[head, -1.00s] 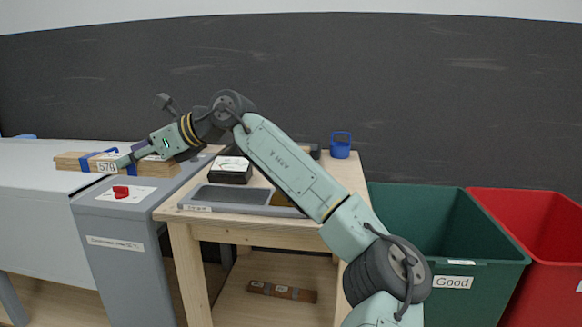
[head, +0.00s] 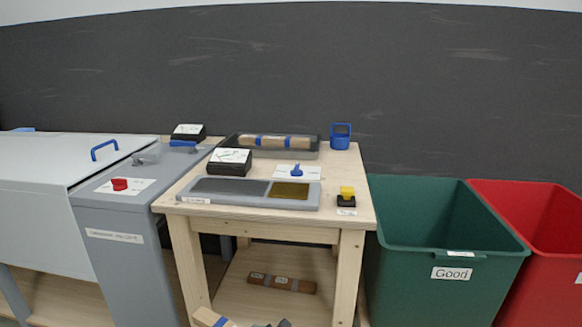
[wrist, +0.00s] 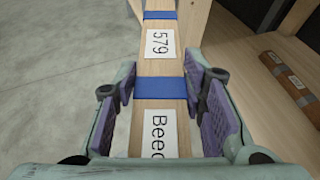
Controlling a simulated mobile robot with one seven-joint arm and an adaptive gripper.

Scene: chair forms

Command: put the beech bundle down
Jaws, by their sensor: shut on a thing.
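The beech bundle is pale wood with blue bands and white labels reading "579" and "Beec". It fills the middle of the wrist view (wrist: 160,65). My gripper (wrist: 158,110) is shut on it, with one purple-padded finger on each side near a blue band. In the head view only one end of the bundle (head: 207,317) shows at the bottom edge, in front of the wooden table and low down. My gripper there is mostly cut off by the frame. I cannot tell whether the bundle touches anything beneath it.
The wooden table (head: 345,218) carries a grey two-pad tray (head: 230,201), a yellow-topped button and a dark tray (head: 314,152) with a banded bundle. A dark bundle (head: 282,283) lies on its lower shelf. Green (head: 445,215) and red (head: 540,235) bins stand right; bare floor (wrist: 55,70) is left.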

